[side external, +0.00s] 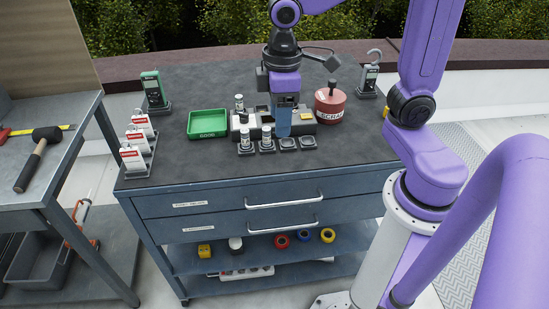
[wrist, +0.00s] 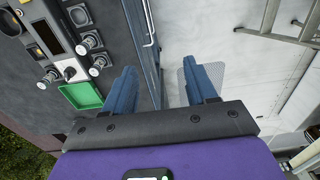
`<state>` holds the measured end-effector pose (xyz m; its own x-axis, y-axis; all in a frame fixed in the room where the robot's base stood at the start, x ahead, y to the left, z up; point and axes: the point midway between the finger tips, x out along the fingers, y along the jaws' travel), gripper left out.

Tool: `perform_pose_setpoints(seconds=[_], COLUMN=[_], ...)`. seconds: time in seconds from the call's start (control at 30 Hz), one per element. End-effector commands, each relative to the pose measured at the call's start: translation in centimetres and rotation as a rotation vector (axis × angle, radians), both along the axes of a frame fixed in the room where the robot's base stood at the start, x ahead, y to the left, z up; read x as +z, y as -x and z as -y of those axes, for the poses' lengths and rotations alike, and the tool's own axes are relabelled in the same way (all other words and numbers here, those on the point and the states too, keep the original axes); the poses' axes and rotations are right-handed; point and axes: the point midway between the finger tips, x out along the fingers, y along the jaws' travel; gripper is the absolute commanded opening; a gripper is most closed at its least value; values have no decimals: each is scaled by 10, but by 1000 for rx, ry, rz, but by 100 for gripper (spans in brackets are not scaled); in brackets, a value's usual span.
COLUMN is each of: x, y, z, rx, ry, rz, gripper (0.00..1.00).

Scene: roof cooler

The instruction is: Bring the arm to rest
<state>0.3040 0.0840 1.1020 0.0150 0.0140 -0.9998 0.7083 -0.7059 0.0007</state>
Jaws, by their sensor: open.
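The dark workbench (side external: 190,85) carries a green tray (side external: 208,123), a red round can (side external: 329,104), red-and-white tags (side external: 134,158), handheld meters and several white-and-dark cylinders (side external: 266,134). A side table (side external: 50,180) with a mallet stands left. A ladder (wrist: 285,20) lies right in the wrist view.

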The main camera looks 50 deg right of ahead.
Motion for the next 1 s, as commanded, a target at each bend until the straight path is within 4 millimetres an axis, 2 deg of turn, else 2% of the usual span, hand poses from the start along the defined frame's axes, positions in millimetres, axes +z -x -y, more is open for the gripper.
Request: perform_pose_setpoints(seconds=[0.03, 0.2, 0.4, 0.6, 1.0], x=[-2, -13, -25, -30, -30], y=[20, 77, 123, 140, 140], z=[1, 8, 24, 31, 31], rx=[42, 162, 269, 309, 310], ry=[-1, -5, -8, -10, -9], rz=[1, 3, 4, 4, 4], gripper=[57, 57, 57, 57, 57])
